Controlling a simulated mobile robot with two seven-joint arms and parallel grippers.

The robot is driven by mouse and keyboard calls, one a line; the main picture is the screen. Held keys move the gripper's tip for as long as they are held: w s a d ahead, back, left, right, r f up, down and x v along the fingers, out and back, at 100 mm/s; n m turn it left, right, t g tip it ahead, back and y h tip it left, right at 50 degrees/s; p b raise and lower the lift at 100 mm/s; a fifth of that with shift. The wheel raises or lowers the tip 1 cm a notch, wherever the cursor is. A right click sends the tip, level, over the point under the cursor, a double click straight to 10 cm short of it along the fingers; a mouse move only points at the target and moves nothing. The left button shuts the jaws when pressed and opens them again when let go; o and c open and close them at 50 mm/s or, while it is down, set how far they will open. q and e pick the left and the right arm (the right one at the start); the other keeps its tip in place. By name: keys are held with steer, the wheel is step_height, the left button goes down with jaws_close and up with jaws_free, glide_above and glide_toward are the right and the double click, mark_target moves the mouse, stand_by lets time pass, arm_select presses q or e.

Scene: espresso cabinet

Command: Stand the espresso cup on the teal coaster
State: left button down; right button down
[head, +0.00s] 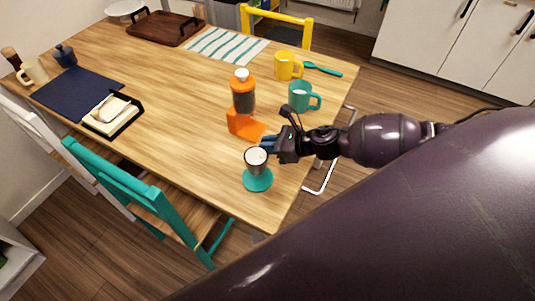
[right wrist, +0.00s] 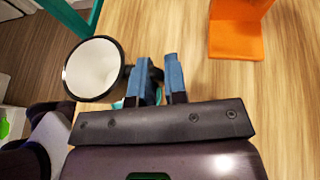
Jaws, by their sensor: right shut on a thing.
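The espresso cup (head: 256,160) is dark outside and white inside. It looks upright over the teal coaster (head: 258,181), near the table's front edge. I cannot tell whether its base touches the coaster. My right gripper (head: 268,143) is beside the cup on its far right side. In the right wrist view the cup (right wrist: 95,68) is left of the blue fingers of my right gripper (right wrist: 158,82), which are shut on its handle side; the handle is mostly hidden. A sliver of teal coaster (right wrist: 118,104) shows below the cup. My left gripper is out of view.
An orange appliance (head: 240,122) stands just behind the cup; its orange part (right wrist: 236,38) shows in the right wrist view. A teal mug (head: 300,97) and a yellow mug (head: 285,66) stand farther back. A teal chair (head: 150,195) is at the front left. The table left of the coaster is clear.

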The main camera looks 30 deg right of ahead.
steer(key=shift+f+b, duration=0.5)
steer(key=shift+f, duration=1.55)
steer(key=shift+f, duration=0.2)
steer(key=c, duration=1.1)
jaws_free()
steer(key=shift+c, duration=0.2)
steer(key=shift+r, duration=0.1)
steer(key=shift+r, duration=0.2)
steer(key=v, duration=1)
steer(key=shift+f, duration=0.1)
steer(key=shift+v, duration=1.05)
